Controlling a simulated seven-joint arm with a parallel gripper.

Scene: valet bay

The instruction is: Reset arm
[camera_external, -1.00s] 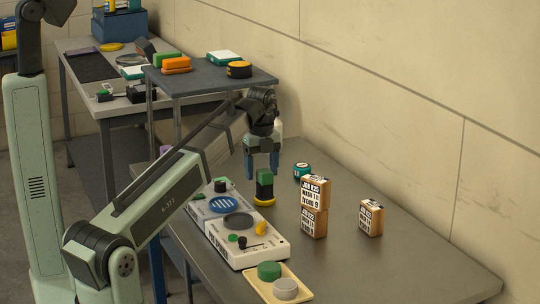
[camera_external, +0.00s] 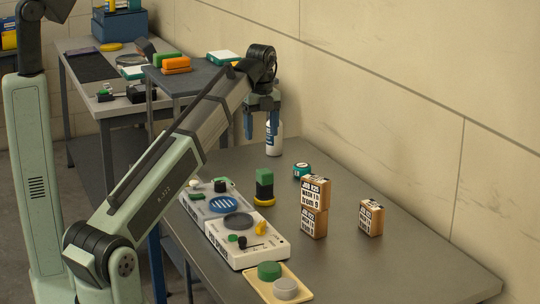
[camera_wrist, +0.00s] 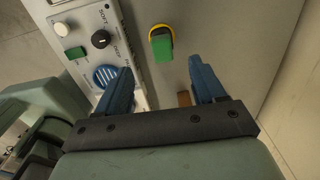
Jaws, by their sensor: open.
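My gripper (camera_external: 261,126) is open and empty, raised above the far part of the grey table (camera_external: 350,262). In the wrist view my gripper's blue fingers (camera_wrist: 158,82) are spread apart with nothing between them. A green and black block (camera_external: 264,184) stands upright on a yellow ring (camera_external: 264,202) on the table, below my gripper and apart from it. The block's green top (camera_wrist: 162,46) also shows in the wrist view, ahead of the fingers. A white bottle (camera_external: 274,138) stands behind my gripper and is partly hidden by it.
A white control panel (camera_external: 233,257) with knobs and a blue slotted disc lies left of the block. A beige tray (camera_external: 259,290) holds a green and a grey puck. Labelled boxes (camera_external: 314,222), two stacked and one single (camera_external: 370,218), stand right, near a teal tin (camera_external: 302,170). The right front table is clear.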

